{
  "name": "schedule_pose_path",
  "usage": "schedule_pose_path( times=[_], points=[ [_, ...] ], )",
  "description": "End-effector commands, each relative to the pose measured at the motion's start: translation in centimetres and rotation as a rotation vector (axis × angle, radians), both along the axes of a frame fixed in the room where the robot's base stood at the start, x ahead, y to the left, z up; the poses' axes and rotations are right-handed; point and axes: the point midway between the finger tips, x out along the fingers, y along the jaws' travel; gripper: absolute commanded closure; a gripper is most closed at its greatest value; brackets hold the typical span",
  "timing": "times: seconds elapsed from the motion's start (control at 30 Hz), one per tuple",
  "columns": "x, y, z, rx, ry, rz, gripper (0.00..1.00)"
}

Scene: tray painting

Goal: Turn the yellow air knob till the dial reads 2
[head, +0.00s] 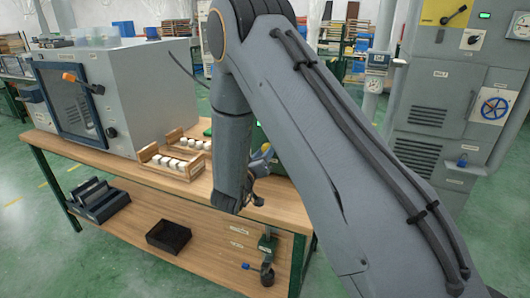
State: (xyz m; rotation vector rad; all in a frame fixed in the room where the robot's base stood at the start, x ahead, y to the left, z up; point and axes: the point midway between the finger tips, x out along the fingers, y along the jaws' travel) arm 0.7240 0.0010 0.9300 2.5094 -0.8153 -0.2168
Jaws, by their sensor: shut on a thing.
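A small patch of yellow, which looks like the yellow air knob (266,147), shows just right of my arm's wrist at the back of the wooden bench. My gripper (262,162) is partly hidden by my own arm. It is at the yellow knob and is shut on it, though the fingertips are small and hard to make out. The dial and its reading cannot be made out; my arm covers much of that area. A green body (282,160) shows partly behind the gripper.
A grey cabinet oven (150,85) with an orange handle stands on the bench (100,160) at left. Wooden racks (170,165) of white pieces sit beside it. Black trays (168,236) lie on the lower shelf. A tall grey cabinet (455,85) stands at right.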

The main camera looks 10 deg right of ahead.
Motion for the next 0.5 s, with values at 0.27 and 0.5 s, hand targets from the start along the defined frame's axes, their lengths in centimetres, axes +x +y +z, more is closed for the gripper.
schedule_pose_path(
  times=[0.27,0.5],
  points=[
    [-0.04,0.03,-0.09,-0.008,0.008,0.0,0.91],
    [-0.04,0.03,-0.09,-0.007,0.007,0.0,0.58]
  ],
)
